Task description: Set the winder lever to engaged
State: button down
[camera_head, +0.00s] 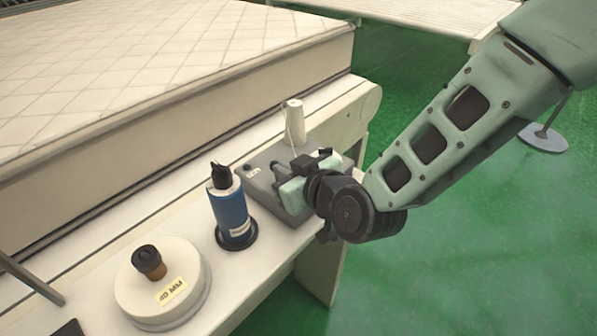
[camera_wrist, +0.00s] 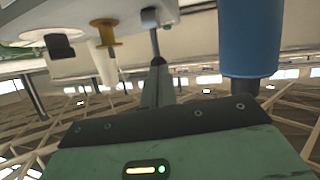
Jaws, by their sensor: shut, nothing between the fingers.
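The grey winder box (camera_head: 262,182) sits on the pale ledge, with a white thread cone (camera_head: 295,122) on top. My gripper (camera_head: 285,188) is over the box, its pale green body hiding much of the box's top and near side. In the wrist view my gripper (camera_wrist: 158,68) is shut and empty, its narrow fingers pointing up the picture. A thin dark rod with a pale grey end (camera_wrist: 155,38) lies just beyond the fingertips; I cannot tell whether they touch. It may be the winder lever, but its setting is unclear.
A blue cylinder (camera_head: 231,213) with a black top stands left of the box, close to my gripper. A white round piece labelled 40 MM (camera_head: 160,291) is nearer on the ledge (camera_head: 95,275). A quilted mattress (camera_head: 150,60) lies behind. Green floor (camera_head: 450,270) is open at right.

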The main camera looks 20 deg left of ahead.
jog(key=shift+w+a+r+g+h+p, duration=0.25)
jog(key=shift+a+r+h+p, duration=0.2)
jog(key=shift+a+h+p, duration=0.25)
jog(key=shift+w+a+f+g+h, duration=0.1)
jog(key=shift+a+f+g+h, duration=0.05)
jog(key=shift+g+h, duration=0.3)
jog(key=shift+w+a+p, duration=0.15)
jog(key=shift+a+p, duration=0.15)
jog(key=shift+p, duration=0.05)
